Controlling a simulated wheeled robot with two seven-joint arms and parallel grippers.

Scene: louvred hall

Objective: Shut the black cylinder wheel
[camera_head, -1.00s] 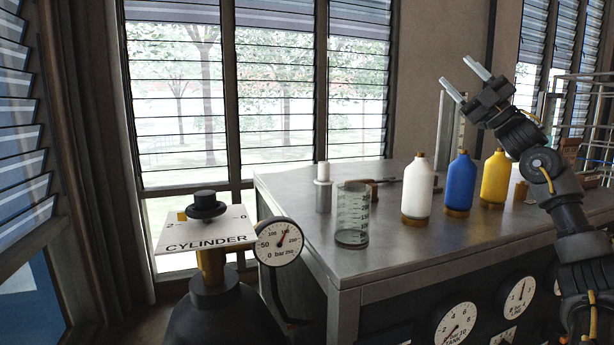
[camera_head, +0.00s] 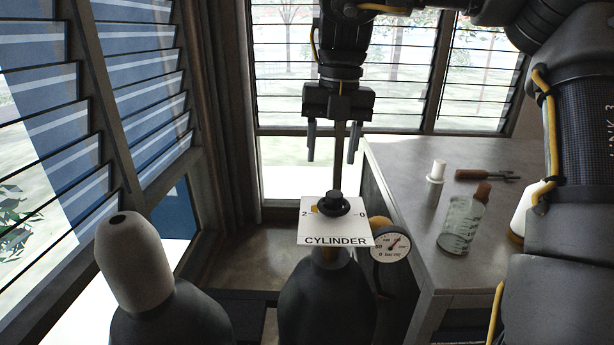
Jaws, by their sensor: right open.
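The black cylinder wheel (camera_head: 333,204) sits on top of the cylinder's valve, above a white plate (camera_head: 318,230) that reads CYLINDER with scale marks 2 and 0. The dark gas cylinder (camera_head: 322,300) stands below it, and a round pressure gauge (camera_head: 390,247) is at its right. My right gripper (camera_head: 332,158) points down, open and empty, with its two fingers apart. In the picture it is just above the wheel, not touching it as far as I can see. My left gripper does not show.
A second dark cylinder with a pale cap (camera_head: 132,262) stands at the left. Louvred windows line the left and back.

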